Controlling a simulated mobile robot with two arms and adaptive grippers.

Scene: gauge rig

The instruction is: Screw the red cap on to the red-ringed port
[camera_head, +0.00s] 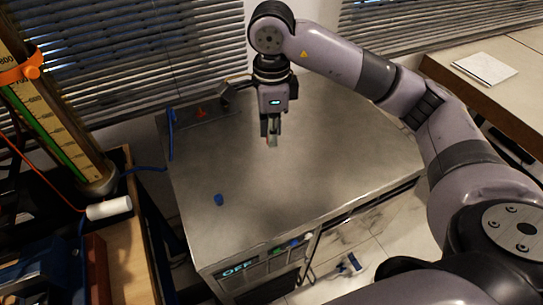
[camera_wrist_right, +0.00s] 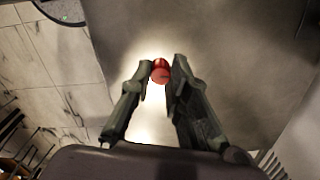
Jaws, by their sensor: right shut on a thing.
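My right gripper (camera_head: 271,143) points down above the metal bench top, right of its back-left part. It is shut on the red cap, which shows clearly between the fingertips in the right wrist view (camera_wrist_right: 160,72). In the head view the cap is mostly hidden by the fingers. A small red part (camera_head: 200,112) stands on a dark plate at the back left of the bench; I cannot tell whether it is the red-ringed port. My left gripper is not in view.
A blue cap (camera_head: 219,199) lies on the metal bench top (camera_head: 330,150). A blue hose (camera_head: 171,135) rises at the bench's left edge. A tall gauge column (camera_head: 55,110) stands at left. Coloured fittings (camera_head: 293,243) line the bench front. The bench's middle and right are clear.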

